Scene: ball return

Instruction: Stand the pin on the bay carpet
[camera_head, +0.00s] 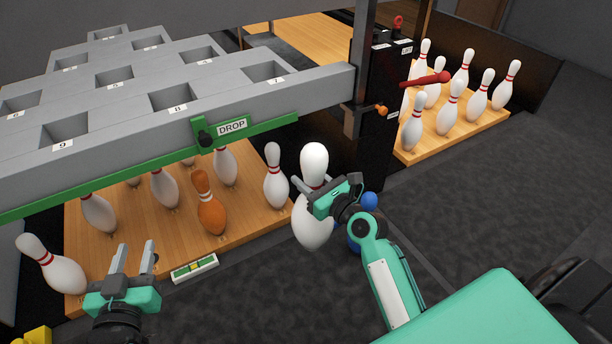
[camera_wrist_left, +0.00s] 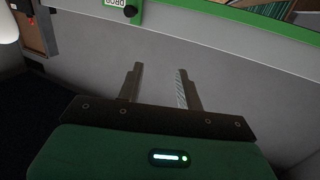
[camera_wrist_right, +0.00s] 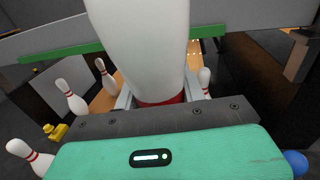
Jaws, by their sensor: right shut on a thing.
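My right gripper (camera_head: 318,196) is shut on a large white pin (camera_head: 314,165) around its red-banded neck. The pin is upright, head up, in the head view, in front of the wooden deck's right end. I cannot tell whether its base touches the dark grey bay carpet (camera_head: 285,275). In the right wrist view the pin (camera_wrist_right: 145,45) fills the top middle, with its red band between the fingers (camera_wrist_right: 160,97). My left gripper (camera_head: 140,258) is open and empty at the front left; its parted fingers (camera_wrist_left: 158,80) also show in the left wrist view.
A wooden deck (camera_head: 140,215) holds several white pins and an orange pin (camera_head: 209,205). Above it is a grey rack (camera_head: 140,130) with a green DROP bar (camera_head: 160,165). A black post (camera_head: 378,130) with a red lever (camera_head: 428,79) stands right. A blue ball (camera_head: 369,200) is behind my right wrist. Carpet on the right is clear.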

